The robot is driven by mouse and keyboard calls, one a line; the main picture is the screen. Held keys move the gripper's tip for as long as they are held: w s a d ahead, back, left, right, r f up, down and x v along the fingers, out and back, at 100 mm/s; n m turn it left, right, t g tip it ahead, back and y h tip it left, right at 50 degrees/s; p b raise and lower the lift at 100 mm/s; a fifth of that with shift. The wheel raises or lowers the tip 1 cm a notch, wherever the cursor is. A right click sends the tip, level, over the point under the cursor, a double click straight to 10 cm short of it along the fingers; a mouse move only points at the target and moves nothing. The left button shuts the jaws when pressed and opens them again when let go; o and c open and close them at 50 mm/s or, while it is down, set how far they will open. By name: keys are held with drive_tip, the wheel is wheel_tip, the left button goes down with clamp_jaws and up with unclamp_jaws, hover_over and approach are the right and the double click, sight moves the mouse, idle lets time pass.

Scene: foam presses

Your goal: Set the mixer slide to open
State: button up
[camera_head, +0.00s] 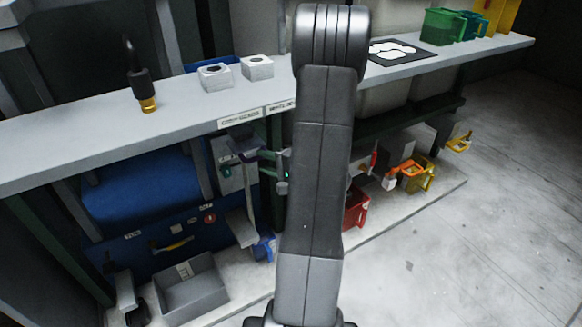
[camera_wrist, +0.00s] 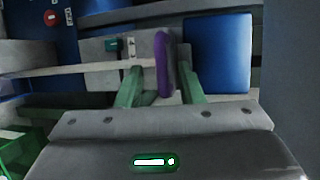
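A purple upright handle (camera_wrist: 164,62) stands in front of a grey panel (camera_wrist: 93,48) in the wrist view; it looks like the slide's handle, but its track is not clear. My gripper (camera_wrist: 162,80) has two green fingers, one on each side of the purple handle with gaps visible, so it looks open around it. Contact cannot be told. The panel has a teal knob (camera_wrist: 113,44) and a small white label too blurred to read. In the head view the grey panel (camera_head: 229,172) is under the bench, and my arm hides much of my gripper (camera_head: 272,165).
The bench top (camera_head: 190,115) runs above my gripper. A blue tank (camera_head: 140,187) is left of the panel, over a grey open bin (camera_head: 191,289). A red container (camera_head: 355,207) and yellow container (camera_head: 420,174) stand right of my arm. The floor at right is clear.

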sight(258, 158)
drive_tip(key=p+v, duration=0.3)
drive_tip(key=v, duration=0.7)
drive_tip(key=shift+d, duration=0.3)
drive_tip(key=shift+s+a, duration=0.1)
drive_tip(key=shift+b+x, duration=2.2)
drive_tip(key=shift+x, duration=4.65)
